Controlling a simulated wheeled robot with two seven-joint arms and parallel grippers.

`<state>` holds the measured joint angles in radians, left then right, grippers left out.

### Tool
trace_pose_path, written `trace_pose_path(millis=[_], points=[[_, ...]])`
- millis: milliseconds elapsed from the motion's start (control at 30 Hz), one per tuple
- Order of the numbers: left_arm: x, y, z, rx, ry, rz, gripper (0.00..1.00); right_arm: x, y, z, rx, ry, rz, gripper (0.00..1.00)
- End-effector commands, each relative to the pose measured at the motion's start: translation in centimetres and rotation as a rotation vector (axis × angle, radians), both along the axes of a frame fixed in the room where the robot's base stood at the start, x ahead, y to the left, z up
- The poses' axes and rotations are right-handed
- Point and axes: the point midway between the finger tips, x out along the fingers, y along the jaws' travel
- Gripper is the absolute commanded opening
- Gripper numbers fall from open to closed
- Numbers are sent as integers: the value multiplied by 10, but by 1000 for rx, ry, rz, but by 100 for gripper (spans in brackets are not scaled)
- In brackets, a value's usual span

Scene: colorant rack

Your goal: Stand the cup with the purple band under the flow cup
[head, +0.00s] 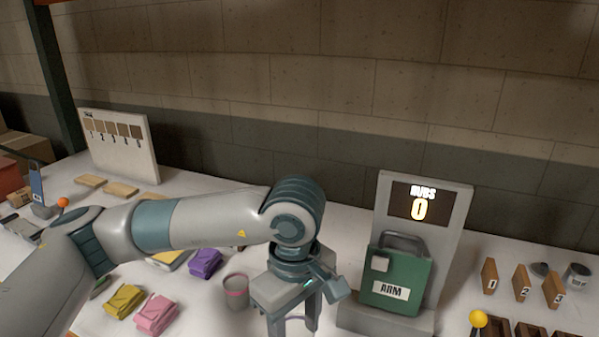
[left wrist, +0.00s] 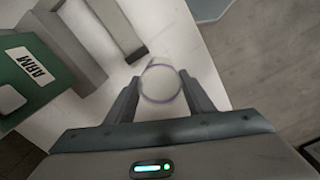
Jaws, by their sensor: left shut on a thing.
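In the left wrist view the left gripper (left wrist: 161,92) is shut on a pale cup with a purple band (left wrist: 161,84), one finger on each side. I cannot tell whether the cup touches the table. I cannot make out the flow cup in either view. My right gripper is not in view.
A grey cup with a pink band (head: 236,293) stands left of the left gripper. A display panel reading 0 (head: 434,213) with a green ARM box (head: 396,280) stands to the right. Numbered wooden blocks (head: 521,283) stand far right.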

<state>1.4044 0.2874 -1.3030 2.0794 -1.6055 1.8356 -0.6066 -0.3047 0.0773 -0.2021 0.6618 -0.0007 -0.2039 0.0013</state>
Motion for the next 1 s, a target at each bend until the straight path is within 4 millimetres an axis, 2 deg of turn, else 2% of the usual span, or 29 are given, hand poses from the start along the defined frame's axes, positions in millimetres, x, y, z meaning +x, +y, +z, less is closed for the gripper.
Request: trace_pose_path(millis=[333, 700, 800, 1000], points=[[15, 80, -31, -7, 0, -284, 27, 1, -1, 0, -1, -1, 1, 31], [10, 167, -62, -1, -3, -624, 27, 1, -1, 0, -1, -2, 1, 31], [7, 183, -67, 1, -1, -689, 27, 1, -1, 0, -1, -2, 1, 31], [3, 198, -72, 3, -2, -761, 27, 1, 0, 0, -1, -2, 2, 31]])
